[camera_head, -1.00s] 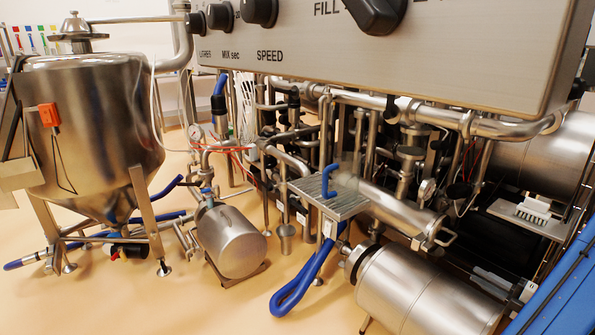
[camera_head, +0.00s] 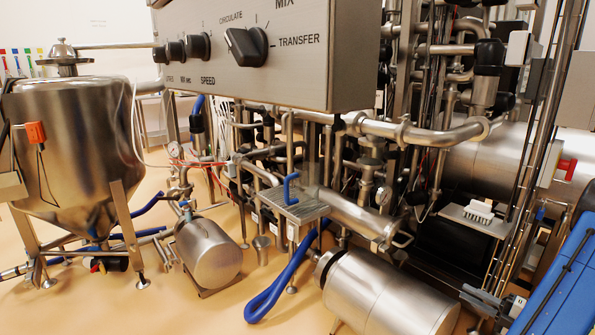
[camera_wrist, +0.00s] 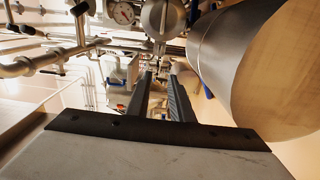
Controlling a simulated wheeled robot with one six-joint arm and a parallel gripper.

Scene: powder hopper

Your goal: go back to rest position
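My gripper (camera_wrist: 161,76) shows in the wrist view as two dark fingers with a clear gap between them. It is open, and nothing is held between the fingers. Beyond the fingertips are metal fittings and a pale box-like part. In the head view, the grey and black end of my arm (camera_head: 487,303) is low at the right, beside the large steel cylinder. My blue arm link runs up to the right edge. The fingertips are small there and hard to make out.
A steel hopper (camera_head: 78,140) stands on legs at left. A control panel (camera_head: 300,75) with black knobs hangs above dense pipework. A steel cylinder (camera_head: 385,295) lies near my arm. A white brush (camera_head: 478,211) lies on a shelf. Open floor shows at front left.

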